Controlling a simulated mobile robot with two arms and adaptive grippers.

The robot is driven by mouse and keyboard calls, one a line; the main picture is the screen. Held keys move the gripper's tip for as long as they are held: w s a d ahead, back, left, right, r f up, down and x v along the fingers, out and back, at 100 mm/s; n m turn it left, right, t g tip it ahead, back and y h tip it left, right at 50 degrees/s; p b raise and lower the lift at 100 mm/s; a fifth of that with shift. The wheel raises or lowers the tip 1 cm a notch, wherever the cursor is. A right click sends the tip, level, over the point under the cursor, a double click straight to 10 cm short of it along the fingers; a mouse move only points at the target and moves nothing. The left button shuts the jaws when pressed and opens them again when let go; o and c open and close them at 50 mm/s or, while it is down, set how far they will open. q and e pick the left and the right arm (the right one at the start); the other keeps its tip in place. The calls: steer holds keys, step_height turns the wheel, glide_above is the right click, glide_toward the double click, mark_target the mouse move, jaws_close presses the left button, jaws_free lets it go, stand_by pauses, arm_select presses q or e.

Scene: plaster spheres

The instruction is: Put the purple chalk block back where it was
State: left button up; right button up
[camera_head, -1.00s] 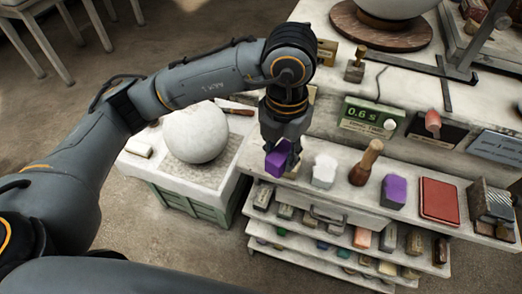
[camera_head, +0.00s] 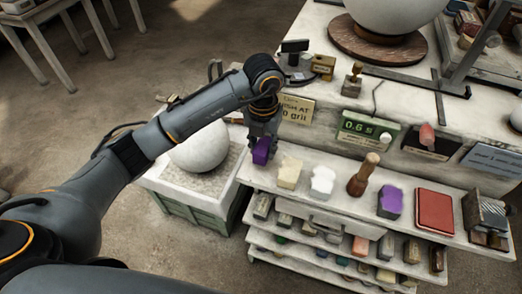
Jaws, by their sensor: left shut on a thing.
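The purple chalk block (camera_head: 261,152) is in my left gripper (camera_head: 263,138), which is shut on it and points down. The block is at the far left end of the shelf unit's top ledge (camera_head: 331,208), left of a cream block (camera_head: 289,173). I cannot tell whether it touches the ledge. A second purple piece (camera_head: 390,201) stands farther right on the same ledge, between a wooden-handled stamp (camera_head: 364,175) and a red pad (camera_head: 434,210). My right gripper is not in view.
A white lumpy piece (camera_head: 322,182) stands right of the cream block. A plaster sphere (camera_head: 199,149) rests on a green crate-like stand to the left. Behind the ledge are a card sign (camera_head: 295,108) and a green display (camera_head: 367,130). Lower shelves hold several blocks.

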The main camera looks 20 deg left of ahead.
mark_target(261, 154)
arm_select(q)
steer(key=shift+w+a+f, duration=0.3)
steer(key=shift+w+f, duration=0.05)
steer(key=shift+f, duration=0.15)
step_height(261, 154, down, 3)
steer(key=shift+w+a+f+p, duration=0.1)
steer(key=shift+p, duration=1.05)
steer(key=shift+f, duration=0.15)
steer(key=shift+f, duration=0.1)
steer(key=o, duration=0.6)
steer(key=shift+f+b, duration=0.1)
steer(key=shift+b, duration=0.2)
steer(key=o, duration=0.4)
